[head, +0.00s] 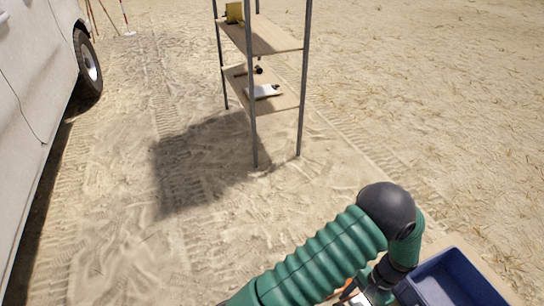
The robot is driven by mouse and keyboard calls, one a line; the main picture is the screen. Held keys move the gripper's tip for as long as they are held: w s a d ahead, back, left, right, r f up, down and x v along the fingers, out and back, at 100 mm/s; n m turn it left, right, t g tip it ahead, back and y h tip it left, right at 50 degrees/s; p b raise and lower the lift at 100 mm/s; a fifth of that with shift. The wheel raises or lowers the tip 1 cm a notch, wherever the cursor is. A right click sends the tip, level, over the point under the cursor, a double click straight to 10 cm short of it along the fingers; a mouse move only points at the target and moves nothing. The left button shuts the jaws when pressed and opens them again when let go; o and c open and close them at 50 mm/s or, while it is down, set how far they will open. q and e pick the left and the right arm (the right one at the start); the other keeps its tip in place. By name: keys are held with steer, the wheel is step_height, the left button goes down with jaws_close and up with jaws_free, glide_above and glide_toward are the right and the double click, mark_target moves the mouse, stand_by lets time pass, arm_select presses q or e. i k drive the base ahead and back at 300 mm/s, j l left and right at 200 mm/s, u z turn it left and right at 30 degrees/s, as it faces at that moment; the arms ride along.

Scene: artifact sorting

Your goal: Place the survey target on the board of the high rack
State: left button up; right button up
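The rack (250,80) stands on the sand ahead, with thin grey posts and two wooden boards in view. Its top is cut off by the frame. The upper visible board (275,40) holds a yellow block-like item (235,12) at its left end. I cannot make out the survey target for certain. One green-sleeved arm of mine, which I take as the left, reaches from the bottom edge to the lower right. Its gripper (362,294) points down near a blue bin, partly cut off, with a small orange and white patch beside it. My other gripper is out of view.
The lower board (285,103) carries a white flat item (264,91) and a small dark item (258,70). The blue bin (450,280) sits on a tan surface at lower right. A white vehicle (30,120) lines the left. Sand before the rack is open.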

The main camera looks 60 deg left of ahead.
mark_target(255, 39)
steer(key=j+u, duration=0.15)
steer(key=u, duration=2.3)
steer(key=i+j+u, duration=0.3)
steer(key=i, duration=0.7)
steer(key=i+l+u, duration=0.15)
steer(key=i+u, duration=0.15)
steer(key=i, duration=2.9)
steer(key=i+j+z, duration=0.1)
steer(key=i+z, duration=0.4)
steer(key=i+j+z, duration=0.2)
steer(key=z, duration=0.3)
steer(key=i+j+z, duration=0.5)
steer(key=k+l, duration=0.05)
steer(key=l, duration=0.05)
